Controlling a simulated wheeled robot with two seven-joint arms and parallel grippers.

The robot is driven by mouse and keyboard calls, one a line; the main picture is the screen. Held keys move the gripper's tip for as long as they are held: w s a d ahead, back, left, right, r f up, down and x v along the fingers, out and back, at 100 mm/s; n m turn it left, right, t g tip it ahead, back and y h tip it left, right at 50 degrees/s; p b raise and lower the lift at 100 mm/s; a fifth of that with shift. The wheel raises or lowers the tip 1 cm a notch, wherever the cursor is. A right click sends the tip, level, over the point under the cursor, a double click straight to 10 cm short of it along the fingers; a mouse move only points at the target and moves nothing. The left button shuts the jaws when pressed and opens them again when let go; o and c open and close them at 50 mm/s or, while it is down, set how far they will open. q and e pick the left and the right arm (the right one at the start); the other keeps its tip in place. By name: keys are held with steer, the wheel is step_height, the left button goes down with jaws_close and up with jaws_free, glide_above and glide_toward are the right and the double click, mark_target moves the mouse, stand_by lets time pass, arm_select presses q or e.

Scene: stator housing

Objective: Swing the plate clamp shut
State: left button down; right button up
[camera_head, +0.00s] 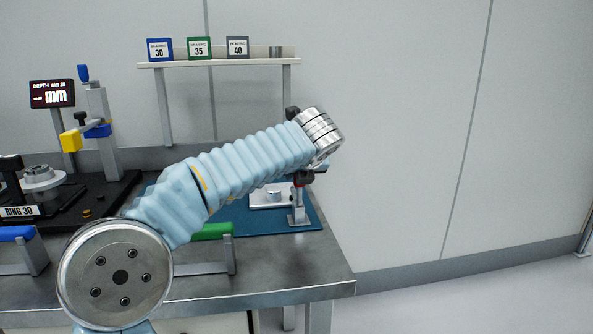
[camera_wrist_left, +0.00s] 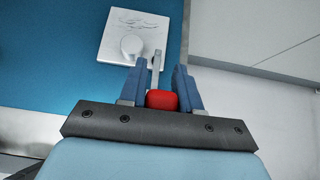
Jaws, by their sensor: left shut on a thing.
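The light plate (camera_head: 268,196) lies on the blue mat, partly hidden behind my left arm. In the left wrist view the plate (camera_wrist_left: 122,22) carries a round pale boss (camera_wrist_left: 131,45). The plate clamp (camera_head: 298,213) stands at the plate's right side as a small grey post. A grey clamp arm (camera_wrist_left: 155,64) runs from the red handle tip (camera_wrist_left: 162,99) toward the plate's edge. My left gripper (camera_wrist_left: 160,82) is shut on the red handle tip, between its blue fingers. In the head view my arm mostly covers this gripper. My right gripper is in neither view.
The blue mat (camera_head: 316,226) lies near the right end of the metal table (camera_head: 290,264). A shelf (camera_head: 220,62) with blue, green and grey boxes stands behind. A depth gauge stand (camera_head: 100,115) and a black fixture are at left. Free floor lies right of the table.

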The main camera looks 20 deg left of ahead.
arm_select(q)
steer(key=shift+r, duration=0.15)
steer(key=c, duration=0.9)
jaws_free()
steer(key=shift+w, duration=0.1)
steer(key=v, duration=1.3)
steer(key=shift+s+d+r, duration=0.15)
steer(key=shift+s+r, duration=0.05)
steer(key=shift+s, duration=0.05)
